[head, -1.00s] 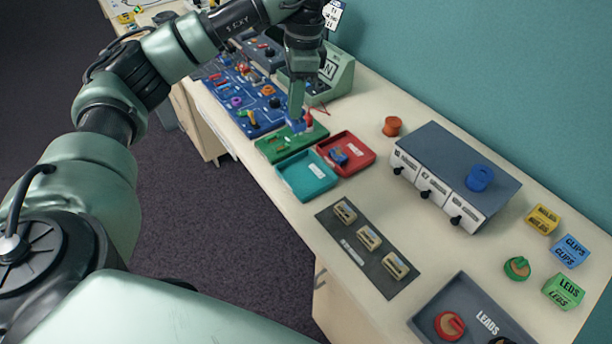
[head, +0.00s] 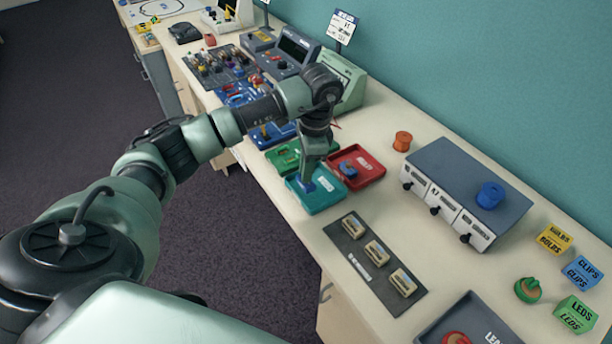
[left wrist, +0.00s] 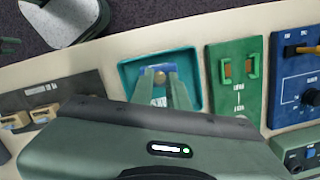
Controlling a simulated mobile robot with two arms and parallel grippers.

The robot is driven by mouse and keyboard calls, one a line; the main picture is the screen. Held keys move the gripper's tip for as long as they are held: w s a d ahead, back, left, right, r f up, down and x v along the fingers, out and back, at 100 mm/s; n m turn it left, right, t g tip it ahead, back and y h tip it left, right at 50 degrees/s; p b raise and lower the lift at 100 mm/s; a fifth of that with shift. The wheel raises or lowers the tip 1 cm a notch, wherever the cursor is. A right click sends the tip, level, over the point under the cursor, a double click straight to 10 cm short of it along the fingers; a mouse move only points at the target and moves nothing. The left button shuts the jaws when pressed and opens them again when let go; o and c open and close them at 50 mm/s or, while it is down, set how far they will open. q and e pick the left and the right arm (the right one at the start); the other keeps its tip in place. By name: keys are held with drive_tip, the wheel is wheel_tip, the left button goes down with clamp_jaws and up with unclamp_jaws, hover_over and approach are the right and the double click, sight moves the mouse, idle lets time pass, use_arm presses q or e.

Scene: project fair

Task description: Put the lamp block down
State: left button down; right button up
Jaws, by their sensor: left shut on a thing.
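My left gripper (head: 308,176) points down over the teal tray (head: 327,205) and is shut on the lamp block (head: 307,186), a small blue block mostly hidden by the fingers. In the left wrist view, the fingers (left wrist: 165,84) reach into the teal tray (left wrist: 128,72), with the block's small yellowish top (left wrist: 160,71) showing between their tips. I cannot tell whether the block touches the tray floor. My right gripper is not in view.
A red tray (head: 375,175) with a blue piece (head: 347,170) in it adjoins the teal tray. A green board (head: 281,158) lies behind. A dark strip with several clip-like parts (head: 384,272) lies nearer. A grey drawer unit (head: 450,165) stands to the right.

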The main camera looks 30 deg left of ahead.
use_arm(q)
wheel_tip(320, 180, down, 3)
drive_tip(key=shift+r, duration=0.2)
drive_tip(key=shift+f, duration=0.35)
drive_tip(key=shift+f, duration=0.15)
drive_tip(key=c, duration=1.4)
unclamp_jaws()
